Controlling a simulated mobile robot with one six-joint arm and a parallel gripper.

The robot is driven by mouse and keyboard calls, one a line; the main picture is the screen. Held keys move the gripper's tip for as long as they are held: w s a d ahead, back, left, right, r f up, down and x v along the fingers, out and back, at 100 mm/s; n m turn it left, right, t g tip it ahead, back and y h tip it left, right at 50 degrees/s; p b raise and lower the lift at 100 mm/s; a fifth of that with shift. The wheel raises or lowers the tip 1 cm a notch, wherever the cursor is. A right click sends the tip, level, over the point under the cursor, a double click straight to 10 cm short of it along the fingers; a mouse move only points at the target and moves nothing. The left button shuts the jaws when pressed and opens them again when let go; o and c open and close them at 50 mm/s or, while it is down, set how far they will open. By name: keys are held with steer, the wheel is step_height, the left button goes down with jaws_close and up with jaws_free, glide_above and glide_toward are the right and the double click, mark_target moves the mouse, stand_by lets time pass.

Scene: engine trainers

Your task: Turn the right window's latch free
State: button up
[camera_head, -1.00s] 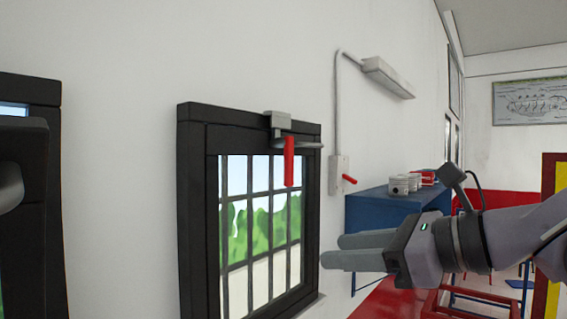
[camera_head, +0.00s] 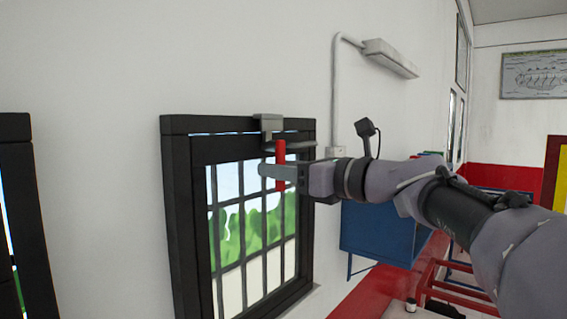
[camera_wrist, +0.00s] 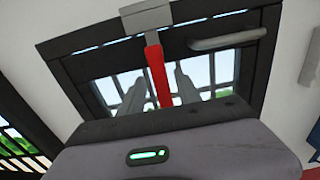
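The right window (camera_head: 185,230) has a black frame and a barred pane. Its latch (camera_head: 269,122) is a grey block at the top of the frame, with a red handle (camera_head: 280,150) hanging straight down. The latch block (camera_wrist: 147,15) and red handle (camera_wrist: 155,70) also show in the wrist view. My gripper (camera_head: 270,172) is at the handle's lower half. In the wrist view my gripper (camera_wrist: 160,85) has its fingers apart, one on each side of the handle, with gaps visible. The handle's lowest part is hidden behind my gripper body there.
A grey bar handle (camera_wrist: 228,40) sticks out beside the latch. Another black window (camera_head: 18,210) is at the left edge. A blue cabinet (camera_head: 375,235) stands along the wall behind my arm. A wall lamp (camera_head: 390,58) hangs above.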

steer(key=shift+w, duration=0.35)
steer(key=shift+s+a, duration=0.1)
steer(key=shift+c, duration=0.2)
steer(key=c, duration=0.4)
jaws_close()
stand_by(0.6)
